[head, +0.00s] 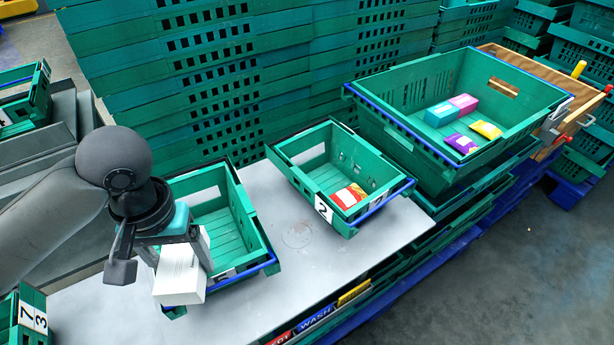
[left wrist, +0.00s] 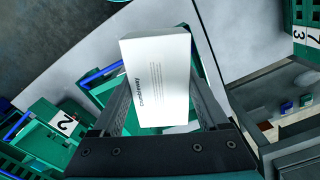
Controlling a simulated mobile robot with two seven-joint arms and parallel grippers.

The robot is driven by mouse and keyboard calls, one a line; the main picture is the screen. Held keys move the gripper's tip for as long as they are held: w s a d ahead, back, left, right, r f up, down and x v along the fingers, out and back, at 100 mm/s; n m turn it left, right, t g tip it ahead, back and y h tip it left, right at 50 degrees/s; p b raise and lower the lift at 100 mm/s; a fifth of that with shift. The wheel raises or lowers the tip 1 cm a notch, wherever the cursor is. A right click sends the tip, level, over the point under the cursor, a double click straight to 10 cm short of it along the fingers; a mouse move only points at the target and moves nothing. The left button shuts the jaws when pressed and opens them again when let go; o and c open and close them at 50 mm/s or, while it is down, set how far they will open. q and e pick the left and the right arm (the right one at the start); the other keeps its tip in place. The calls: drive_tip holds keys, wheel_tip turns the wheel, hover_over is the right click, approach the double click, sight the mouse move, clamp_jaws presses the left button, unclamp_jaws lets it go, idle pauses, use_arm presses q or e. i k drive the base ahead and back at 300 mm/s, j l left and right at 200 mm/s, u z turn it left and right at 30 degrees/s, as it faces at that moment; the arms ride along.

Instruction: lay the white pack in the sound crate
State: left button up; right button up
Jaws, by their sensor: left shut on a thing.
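My left gripper (head: 183,262) is shut on the white pack (head: 181,278), a plain white box held over the front edge of a small green crate (head: 252,222) on the grey table. The white pack also shows in the left wrist view (left wrist: 158,85), between the two fingers, with small print on its face. The visible part of that crate's floor is bare; the arm and pack hide the rest. A second small green crate (head: 292,158), marked 2, holds a red and white pack (head: 348,196). I cannot tell which crate is the sound one. My right gripper is not in view.
A large green crate (head: 420,88) on a stack at right holds several coloured packs (head: 463,104). Tall green crate stacks (head: 200,70) stand behind the table. The grey tabletop (head: 300,262) is clear between and in front of the small crates.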

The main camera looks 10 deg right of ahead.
sight(324, 183)
drive_tip(key=i+l+u, duration=0.1)
drive_tip(key=l, duration=0.5)
drive_tip(key=i+l+u, duration=0.1)
drive_tip(key=l, duration=0.5)
drive_tip(key=i+l+u, duration=0.1)
drive_tip(key=l, duration=0.55)
drive_tip(key=i+l, duration=0.2)
drive_tip(key=l, duration=0.4)
drive_tip(key=u, duration=0.05)
